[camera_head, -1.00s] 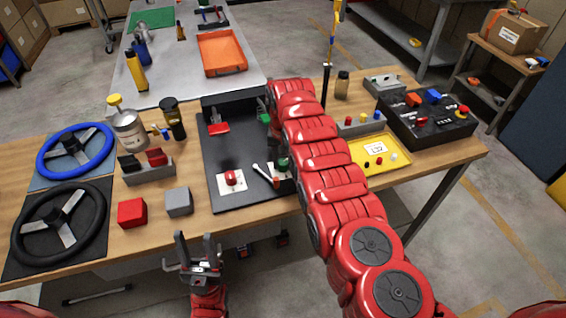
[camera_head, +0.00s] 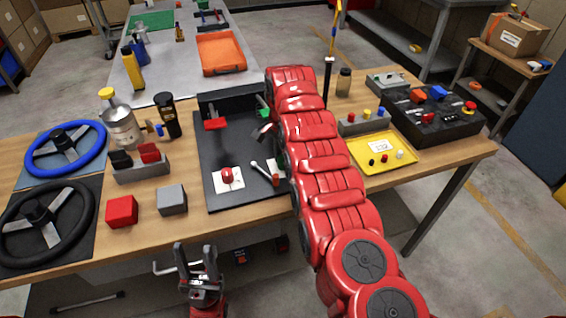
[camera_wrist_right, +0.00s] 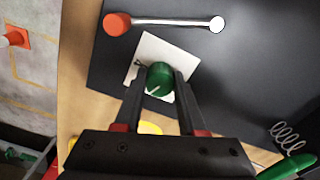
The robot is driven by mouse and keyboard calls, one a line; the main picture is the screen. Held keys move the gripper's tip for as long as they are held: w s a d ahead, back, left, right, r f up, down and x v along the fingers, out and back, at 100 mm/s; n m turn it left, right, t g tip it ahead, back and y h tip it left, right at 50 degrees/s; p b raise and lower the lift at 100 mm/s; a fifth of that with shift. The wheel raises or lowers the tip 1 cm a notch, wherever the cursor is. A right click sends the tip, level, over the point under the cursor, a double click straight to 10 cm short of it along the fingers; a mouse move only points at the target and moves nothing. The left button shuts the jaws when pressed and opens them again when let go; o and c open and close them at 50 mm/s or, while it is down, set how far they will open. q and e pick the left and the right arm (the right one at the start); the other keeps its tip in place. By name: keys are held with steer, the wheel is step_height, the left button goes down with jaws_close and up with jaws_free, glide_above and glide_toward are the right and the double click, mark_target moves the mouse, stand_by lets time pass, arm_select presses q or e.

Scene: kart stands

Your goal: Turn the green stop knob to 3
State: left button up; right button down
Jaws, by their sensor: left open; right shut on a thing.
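The green stop knob (camera_wrist_right: 159,77) sits on a white square plate (camera_wrist_right: 152,57) on the black panel, seen in the right wrist view. Its white pointer line points to the lower left there. My right gripper (camera_wrist_right: 160,80) has one finger on each side of the knob and is shut on it. The plate's numbers are mostly hidden or too small to read. In the head view my right arm covers the knob. My left gripper (camera_head: 195,256) is open and empty, in front of the table's front edge.
A lever with a red end (camera_wrist_right: 117,24) lies beside the knob's plate. A red knob (camera_head: 227,175) is on the same panel (camera_head: 235,130). Red (camera_head: 121,211) and grey (camera_head: 172,200) blocks stand left of it. A yellow tray (camera_head: 391,160) lies to the right.

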mark_target(283, 158)
steer(key=shift+m, duration=0.6)
steer(key=shift+c, duration=2.4)
jaws_free()
steer(key=shift+r+b, duration=0.1)
steer(key=shift+b, duration=0.2)
steer(key=shift+r, duration=0.3)
step_height(283, 158, up, 5)
steer(key=shift+w+d+f, duration=0.1)
steer(key=shift+w+f, duration=0.05)
step_height(283, 158, up, 12)
steer(key=p, duration=1.1)
